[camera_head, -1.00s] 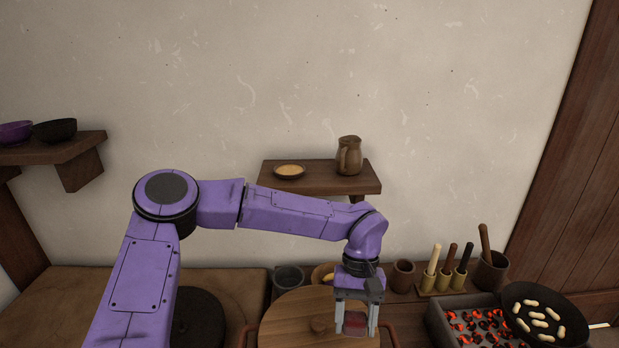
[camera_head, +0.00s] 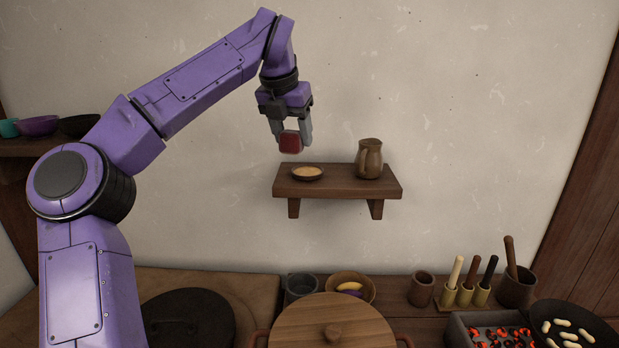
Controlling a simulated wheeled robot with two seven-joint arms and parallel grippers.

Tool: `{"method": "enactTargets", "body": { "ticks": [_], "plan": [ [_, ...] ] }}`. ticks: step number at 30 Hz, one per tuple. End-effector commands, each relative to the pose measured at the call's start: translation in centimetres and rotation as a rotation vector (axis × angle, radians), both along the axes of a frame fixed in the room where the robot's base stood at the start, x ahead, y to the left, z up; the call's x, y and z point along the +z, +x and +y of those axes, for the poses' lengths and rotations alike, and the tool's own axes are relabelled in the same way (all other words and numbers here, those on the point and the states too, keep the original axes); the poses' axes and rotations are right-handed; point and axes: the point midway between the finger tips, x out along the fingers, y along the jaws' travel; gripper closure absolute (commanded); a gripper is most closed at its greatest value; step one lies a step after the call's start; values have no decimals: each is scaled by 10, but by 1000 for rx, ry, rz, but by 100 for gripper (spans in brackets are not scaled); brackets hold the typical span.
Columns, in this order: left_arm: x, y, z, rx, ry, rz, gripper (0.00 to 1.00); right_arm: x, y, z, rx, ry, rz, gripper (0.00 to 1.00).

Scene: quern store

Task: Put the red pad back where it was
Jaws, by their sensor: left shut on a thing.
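The red pad (camera_head: 290,142) is a small dark red block. My left gripper (camera_head: 291,140) is shut on it and holds it in front of the wall, in the picture just above the left end of the small wooden shelf (camera_head: 340,187). A gap shows between the pad and the shallow bowl (camera_head: 307,173) of pale yellow stuff on that shelf. The fingers hide part of the pad's sides. My right gripper is not in view.
A brown jug (camera_head: 369,160) stands on the shelf's right part. Below are a large round wooden lid (camera_head: 332,327), a grey pot (camera_head: 301,287), a brown cup (camera_head: 421,289), upright-handled tools, glowing coals (camera_head: 500,336) and a pan (camera_head: 572,325). Bowls (camera_head: 38,126) stand on a left shelf.

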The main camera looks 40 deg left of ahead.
Motion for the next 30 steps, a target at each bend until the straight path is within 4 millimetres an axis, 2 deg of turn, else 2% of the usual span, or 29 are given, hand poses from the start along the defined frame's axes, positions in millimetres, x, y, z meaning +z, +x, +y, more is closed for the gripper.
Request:
{"method": "enactTargets", "body": {
  "ticks": [1,3,7,13,16,18,23,24,30],
  "plan": [
    [13,-7,8,110,6,-4,69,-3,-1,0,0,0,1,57],
    [25,-15,17,228,3,-3,69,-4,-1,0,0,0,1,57],
    [37,-21,26,331,5,-1,69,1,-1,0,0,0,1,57],
    [36,5,32,336,9,5,69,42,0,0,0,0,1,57],
    [29,19,36,335,5,4,69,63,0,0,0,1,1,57],
    [14,34,39,337,1,4,69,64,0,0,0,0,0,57],
    [-2,68,46,336,1,5,69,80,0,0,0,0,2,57],
    [-12,73,48,334,1,4,69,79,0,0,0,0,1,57],
    [-46,98,53,333,1,3,69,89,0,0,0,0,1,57]
  ]
}}
